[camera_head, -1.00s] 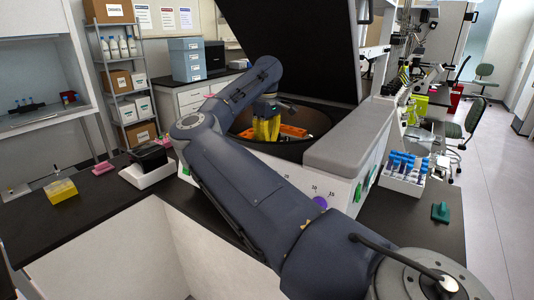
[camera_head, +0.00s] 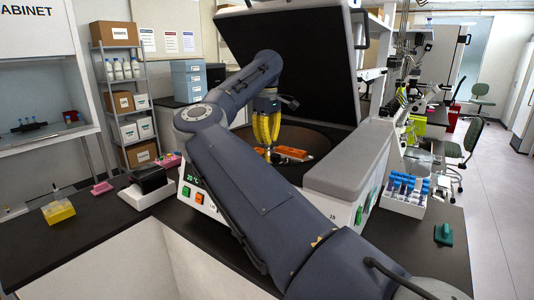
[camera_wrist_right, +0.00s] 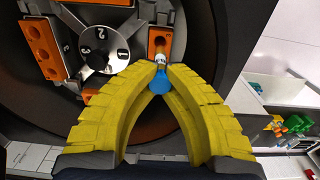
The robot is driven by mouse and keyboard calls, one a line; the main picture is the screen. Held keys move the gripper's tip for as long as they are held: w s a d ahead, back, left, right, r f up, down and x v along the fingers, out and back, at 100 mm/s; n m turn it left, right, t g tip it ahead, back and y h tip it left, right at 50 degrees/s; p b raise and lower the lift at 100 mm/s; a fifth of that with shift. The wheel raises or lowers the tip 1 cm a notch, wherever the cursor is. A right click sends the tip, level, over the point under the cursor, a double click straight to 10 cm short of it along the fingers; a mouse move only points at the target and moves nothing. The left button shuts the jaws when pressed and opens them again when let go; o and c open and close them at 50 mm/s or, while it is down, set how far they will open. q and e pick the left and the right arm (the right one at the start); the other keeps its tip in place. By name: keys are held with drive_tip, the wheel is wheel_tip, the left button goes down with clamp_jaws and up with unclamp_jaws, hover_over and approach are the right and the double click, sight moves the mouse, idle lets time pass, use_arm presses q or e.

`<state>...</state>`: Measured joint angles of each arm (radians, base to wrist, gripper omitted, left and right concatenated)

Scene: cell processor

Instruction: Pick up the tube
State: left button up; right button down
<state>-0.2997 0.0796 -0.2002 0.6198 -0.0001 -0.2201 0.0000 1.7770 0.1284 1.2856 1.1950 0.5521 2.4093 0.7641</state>
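In the head view my right gripper (camera_head: 266,128), with yellow fingers, points down over the round bowl of the open centrifuge (camera_head: 330,180). In the right wrist view its fingertips (camera_wrist_right: 158,70) close in on a small tube (camera_wrist_right: 159,60) with a blue cap (camera_wrist_right: 158,84). The tube has a pale body with dark marks. Its far end lines up with an orange rotor bucket (camera_wrist_right: 160,40). A thin piece of the tube seems to show below the fingers in the head view. My left gripper is not in view.
The raised black lid (camera_head: 295,60) stands behind my arm. A white rack of blue-capped tubes (camera_head: 405,203) and a green item (camera_head: 443,234) are on the right counter. A yellow box (camera_head: 58,211) and a small black device (camera_head: 148,180) are on the left counter.

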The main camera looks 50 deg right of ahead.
sight(267, 159)
wheel_tip(267, 159, up, 11)
drive_tip(key=shift+r, duration=0.2)
drive_tip(key=c, duration=2.1)
unclamp_jaws()
clamp_jaws()
drive_tip(key=shift+f, duration=0.15)
wheel_tip(267, 159, down, 19)
drive_tip(key=shift+r, duration=0.1)
drive_tip(key=shift+r, duration=0.1)
